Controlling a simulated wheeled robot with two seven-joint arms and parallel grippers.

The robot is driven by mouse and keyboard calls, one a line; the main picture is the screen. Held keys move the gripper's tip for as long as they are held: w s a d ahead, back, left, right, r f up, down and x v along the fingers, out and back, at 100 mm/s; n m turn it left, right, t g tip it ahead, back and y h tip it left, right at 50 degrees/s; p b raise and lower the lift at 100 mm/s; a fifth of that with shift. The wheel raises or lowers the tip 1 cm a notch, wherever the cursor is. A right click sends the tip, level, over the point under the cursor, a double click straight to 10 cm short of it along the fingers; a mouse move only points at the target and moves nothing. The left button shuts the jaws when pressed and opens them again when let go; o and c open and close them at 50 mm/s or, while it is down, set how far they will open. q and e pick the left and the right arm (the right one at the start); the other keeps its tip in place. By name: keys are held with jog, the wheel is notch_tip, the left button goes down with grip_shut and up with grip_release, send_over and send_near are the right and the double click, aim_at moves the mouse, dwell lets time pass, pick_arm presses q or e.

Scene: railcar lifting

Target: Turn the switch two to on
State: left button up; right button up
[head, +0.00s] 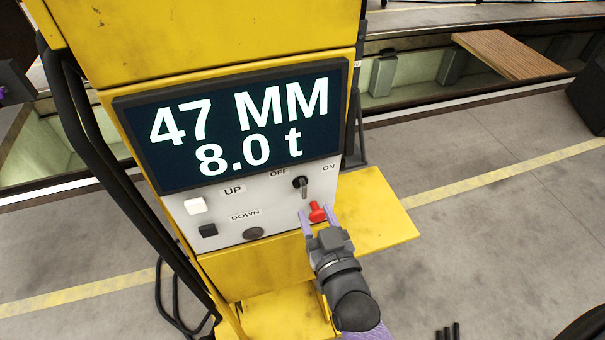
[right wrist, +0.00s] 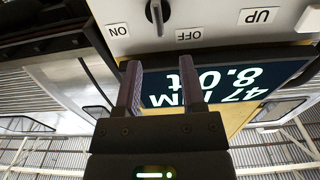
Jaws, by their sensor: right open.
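A black rotary switch (head: 301,185) sits on the white panel (head: 274,211) between the OFF and ON labels. Its handle stands roughly upright, pointing at neither label. It also shows in the right wrist view (right wrist: 157,14), where the picture is upside down. A red knob (head: 317,211) is below it. My right gripper (head: 318,214) is open, its purple fingers either side of the red knob in the head view; contact cannot be told. In the right wrist view its fingers (right wrist: 160,68) are apart with nothing visible between them. No label reading "two" shows. My left gripper is not seen.
The panel belongs to a yellow column (head: 215,40) with a display (head: 236,125) reading 47 MM and 8.0 t. Black cables (head: 105,175) run down the column's left side.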

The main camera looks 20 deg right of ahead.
aim_at(305, 190)
jog(key=w, duration=0.7)
jog(key=shift+a, duration=0.15)
jog(key=shift+c, duration=0.2)
grip_shut()
